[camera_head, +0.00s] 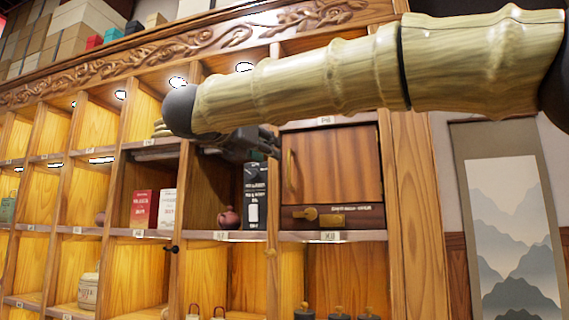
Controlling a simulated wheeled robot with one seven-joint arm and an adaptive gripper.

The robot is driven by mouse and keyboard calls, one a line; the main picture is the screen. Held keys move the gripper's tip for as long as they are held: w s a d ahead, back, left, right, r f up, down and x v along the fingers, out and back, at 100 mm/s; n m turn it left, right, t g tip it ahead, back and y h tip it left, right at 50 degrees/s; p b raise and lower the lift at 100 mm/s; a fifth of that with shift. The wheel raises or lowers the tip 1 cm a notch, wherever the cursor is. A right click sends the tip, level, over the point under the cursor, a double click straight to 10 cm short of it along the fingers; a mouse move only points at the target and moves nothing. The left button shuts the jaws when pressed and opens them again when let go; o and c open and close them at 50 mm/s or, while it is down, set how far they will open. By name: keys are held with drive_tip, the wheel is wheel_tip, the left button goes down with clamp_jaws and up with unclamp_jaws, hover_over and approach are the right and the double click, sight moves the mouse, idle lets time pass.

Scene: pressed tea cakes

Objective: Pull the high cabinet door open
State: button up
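The high cabinet door (345,165) is a brown wooden panel in the upper right of the shelf wall. It looks shut, flush in its frame. A vertical brass handle (290,172) sits near its left edge. My gripper (268,142) is dark and lies just left of the door's upper left corner, below my bamboo-patterned arm. The arm hides part of the gripper, and its fingers are too small and dark to tell whether they are open or shut. I see no clear contact with the handle.
Below the door is a drawer-like strip (350,217) with a brass latch. The compartment to its left holds a black box (255,195) and a reddish teapot (229,217). Red (141,208) and white (167,208) boxes stand farther left. A landscape scroll (513,225) hangs at right.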

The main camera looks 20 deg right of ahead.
sight(288, 157)
drive_tip(key=p+x, duration=0.1)
drive_tip(key=x, duration=0.1)
drive_tip(key=p+x, duration=0.1)
drive_tip(key=x, duration=0.2)
drive_tip(key=p+x, duration=0.1)
drive_tip(key=x, duration=0.2)
drive_tip(key=shift+s+d+r+p, duration=0.1)
drive_tip(key=shift+s+d+p, duration=0.15)
drive_tip(key=shift+d+p, duration=0.1)
drive_tip(key=shift+d+r, duration=0.2)
drive_tip(key=shift+d, duration=0.25)
drive_tip(key=shift+w+d+f+p, duration=0.15)
drive_tip(key=shift+w+p, duration=0.05)
drive_tip(key=shift+w, duration=0.15)
drive_tip(key=shift+w+d+f+p, duration=0.15)
drive_tip(key=shift+w, duration=0.2)
drive_tip(key=shift+s+r, duration=0.1)
drive_tip(key=shift+s, duration=0.25)
drive_tip(key=shift+c, duration=1.3)
drive_tip(key=shift+a, duration=0.1)
drive_tip(key=c, duration=0.4)
clamp_jaws()
